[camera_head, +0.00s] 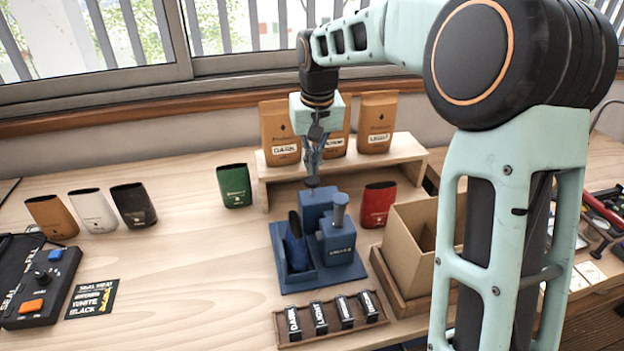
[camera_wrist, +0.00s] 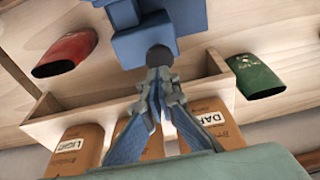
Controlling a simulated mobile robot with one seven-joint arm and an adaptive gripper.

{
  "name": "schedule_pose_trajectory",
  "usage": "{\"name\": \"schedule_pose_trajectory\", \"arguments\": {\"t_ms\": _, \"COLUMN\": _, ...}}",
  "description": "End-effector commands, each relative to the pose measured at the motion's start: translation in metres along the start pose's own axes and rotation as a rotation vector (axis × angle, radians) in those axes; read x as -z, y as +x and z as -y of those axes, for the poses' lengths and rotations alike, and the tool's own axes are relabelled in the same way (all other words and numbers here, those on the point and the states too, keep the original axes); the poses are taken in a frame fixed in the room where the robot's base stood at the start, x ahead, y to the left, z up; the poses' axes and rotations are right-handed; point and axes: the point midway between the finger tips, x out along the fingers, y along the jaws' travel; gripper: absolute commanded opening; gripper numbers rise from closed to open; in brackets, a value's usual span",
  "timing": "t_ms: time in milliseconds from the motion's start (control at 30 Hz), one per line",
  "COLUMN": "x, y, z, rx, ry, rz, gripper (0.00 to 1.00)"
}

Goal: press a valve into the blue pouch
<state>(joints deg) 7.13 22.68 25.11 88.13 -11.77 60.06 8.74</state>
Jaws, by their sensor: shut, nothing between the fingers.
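The blue pouch (camera_head: 296,246) stands upright in the left cradle of a blue press fixture (camera_head: 338,245) on the table. The fixture also shows at the top of the wrist view (camera_wrist: 160,40). My gripper (camera_head: 313,178) is above the back block of the fixture, pointing down. In the wrist view its fingertips (camera_wrist: 158,78) are together at a dark round knob (camera_wrist: 159,58), with nothing held between them. I cannot tell whether they touch the knob. No loose valve can be made out, and the inside of the pouch is hidden.
A shelf (camera_head: 340,165) with brown bags is behind. A label-block rack (camera_head: 330,322) is in front, an open cardboard box (camera_head: 408,245) at right.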

Motion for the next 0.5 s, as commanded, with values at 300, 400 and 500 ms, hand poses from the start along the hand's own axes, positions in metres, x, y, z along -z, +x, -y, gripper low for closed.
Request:
{"name": "schedule_pose_trajectory", "arguments": {"t_ms": 300, "x": -0.002, "y": 0.011, "z": 0.0, "rx": 0.0, "ry": 0.0, "rz": 0.0, "gripper": 0.0}}
{"name": "schedule_pose_trajectory", "arguments": {"t_ms": 400, "x": -0.003, "y": 0.014, "z": 0.0, "rx": 0.0, "ry": 0.0, "rz": 0.0, "gripper": 0.0}}
{"name": "schedule_pose_trajectory", "arguments": {"t_ms": 500, "x": -0.003, "y": 0.017, "z": 0.0, "rx": 0.0, "ry": 0.0, "rz": 0.0, "gripper": 0.0}}
